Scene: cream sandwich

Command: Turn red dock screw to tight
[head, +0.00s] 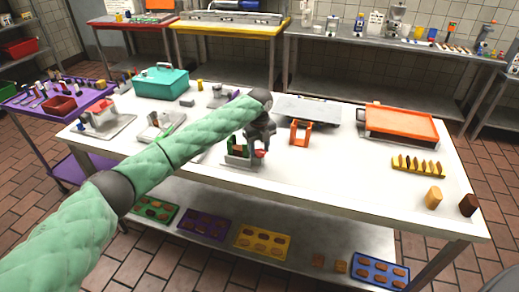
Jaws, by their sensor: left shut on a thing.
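My left gripper (259,148) reaches in from the left over the middle of the white table and points down. It is shut on the small red screw (261,154), which shows only in part below the fingers. Just left of it stands a small grey and green dock (238,160) on the table, partly hidden behind my gripper and arm. How far the screw is turned cannot be told at this size. My right gripper does not show.
An orange bracket (299,133) stands close right of the gripper. Behind it lies a grey plate (308,111). An orange tray (400,124) and a yellow rack (418,167) are on the right. A teal box (160,82) stands back left.

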